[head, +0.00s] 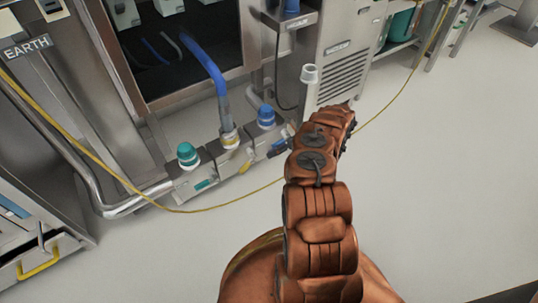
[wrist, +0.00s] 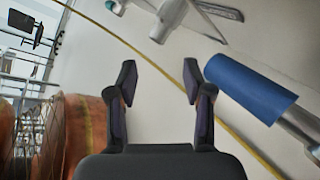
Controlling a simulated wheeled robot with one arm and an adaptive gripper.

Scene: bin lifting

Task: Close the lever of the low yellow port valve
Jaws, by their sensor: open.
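A low valve block (head: 215,165) stands by the cabinet in the head view, with a teal cap, a blue cap and a yellow-banded port (head: 229,138) between them. A small yellow lever (head: 246,167) sticks out low on its front, below that port. My arm reaches down just right of the block and hides most of my gripper there. In the wrist view my gripper (wrist: 160,84) is open and empty, with pale floor between its fingers. I cannot make out the yellow lever in the wrist view.
A blue hose (head: 206,62) rises from the middle port; a blue cylinder (wrist: 250,88) lies right of my fingers in the wrist view. Floor at right is clear.

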